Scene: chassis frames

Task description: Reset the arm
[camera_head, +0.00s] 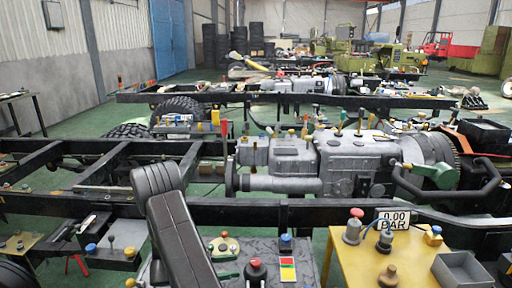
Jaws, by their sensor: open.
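My arm (178,235) shows as a thick black link that rises from the bottom edge, left of centre, in the head view. It bends at a rounded black joint (158,181) in front of the nearest chassis frame. My gripper and its fingertips cannot be made out in this view. I see nothing held.
A black chassis frame (340,213) with a grey gearbox (350,160) crosses the view close ahead. A workbench with a red-topped knob (256,268) stands below. A yellow table (350,268) at right carries a pressure display (393,219) and a grey bin (462,270). Green floor (75,115) shows at left.

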